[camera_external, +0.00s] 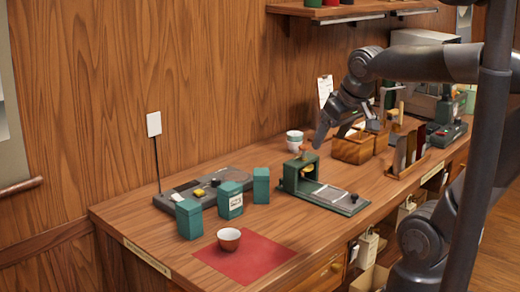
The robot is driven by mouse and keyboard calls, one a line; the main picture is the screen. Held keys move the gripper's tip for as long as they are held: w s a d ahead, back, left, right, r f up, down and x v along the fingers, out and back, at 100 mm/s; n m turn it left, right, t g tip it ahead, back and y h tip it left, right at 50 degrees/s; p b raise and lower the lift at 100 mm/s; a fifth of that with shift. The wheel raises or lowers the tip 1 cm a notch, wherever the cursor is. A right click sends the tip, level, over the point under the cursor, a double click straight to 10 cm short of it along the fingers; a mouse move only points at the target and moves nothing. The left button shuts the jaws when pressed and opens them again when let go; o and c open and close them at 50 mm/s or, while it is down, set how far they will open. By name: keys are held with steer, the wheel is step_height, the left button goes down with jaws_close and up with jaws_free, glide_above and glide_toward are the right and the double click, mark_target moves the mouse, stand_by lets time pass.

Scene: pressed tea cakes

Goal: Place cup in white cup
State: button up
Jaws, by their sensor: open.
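A small reddish-brown cup (229,240) with a pale inside stands upright on a red mat (262,257) at the front left of the wooden table. A white cup (294,142) with a greenish band stands farther back, near the wall; it may be more than one cup stacked, too small to tell. My gripper (331,137) is open and points down, just right of the white cup and apart from the brown cup. Nothing shows between its fingers, though they are partly hard to make out.
Several green tins (230,200) stand left of centre, before a dark flat device (205,187). A green press (310,180) stands mid-table, between the two cups. Wooden boxes (353,148) and a rack (405,160) fill the right.

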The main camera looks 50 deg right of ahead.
steer(key=shift+n+y, duration=0.3)
steer(key=shift+n, duration=0.1)
steer(key=s+f, duration=0.1)
steer(key=s+a+f, duration=0.1)
steer(key=s, duration=0.1)
steer(key=s+f, duration=0.1)
steer(key=shift+s+a, duration=0.25)
steer(key=shift+s, duration=0.05)
steer(key=shift+r, duration=0.1)
stand_by(0.6)
